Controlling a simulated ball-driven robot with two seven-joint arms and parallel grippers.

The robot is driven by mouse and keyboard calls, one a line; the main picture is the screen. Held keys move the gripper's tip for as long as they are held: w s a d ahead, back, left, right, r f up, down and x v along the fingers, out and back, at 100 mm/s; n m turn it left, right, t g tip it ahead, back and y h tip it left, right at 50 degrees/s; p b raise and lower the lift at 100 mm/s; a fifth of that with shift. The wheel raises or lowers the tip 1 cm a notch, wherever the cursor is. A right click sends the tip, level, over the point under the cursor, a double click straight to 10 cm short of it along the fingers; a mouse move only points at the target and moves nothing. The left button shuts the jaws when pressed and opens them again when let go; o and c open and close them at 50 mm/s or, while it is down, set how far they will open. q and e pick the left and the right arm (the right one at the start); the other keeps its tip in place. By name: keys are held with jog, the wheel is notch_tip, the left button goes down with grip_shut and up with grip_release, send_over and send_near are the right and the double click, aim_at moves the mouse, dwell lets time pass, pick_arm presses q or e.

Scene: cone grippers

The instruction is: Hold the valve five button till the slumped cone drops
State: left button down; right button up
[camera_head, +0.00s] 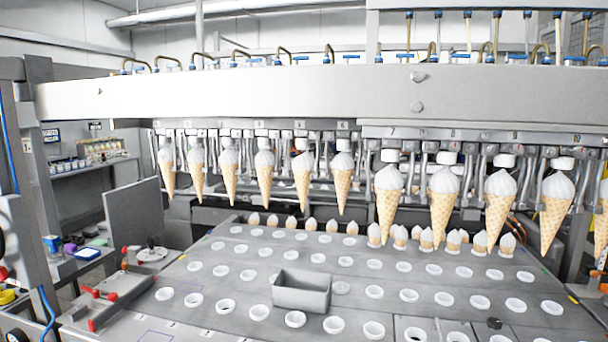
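A row of cones with white tops hangs point down from the machine's clamps. The fifth from the left (303,185) hangs under the beam's label 5, and its white top looks uneven, leaning to one side. It is still held up, with its tip above the tray plate. Blue valve fittings with brass hoses line the top of the beam; the fifth from the left (278,62) is small, and I cannot make out its button clearly. Neither of my grippers is in view.
An open grey bin (302,291) stands on the plate (240,320) of white-rimmed holes. Shorter cones stand in the rows behind it. Red-handled clamps (98,293) are at the plate's left edge. A side bench (75,262) holds small items.

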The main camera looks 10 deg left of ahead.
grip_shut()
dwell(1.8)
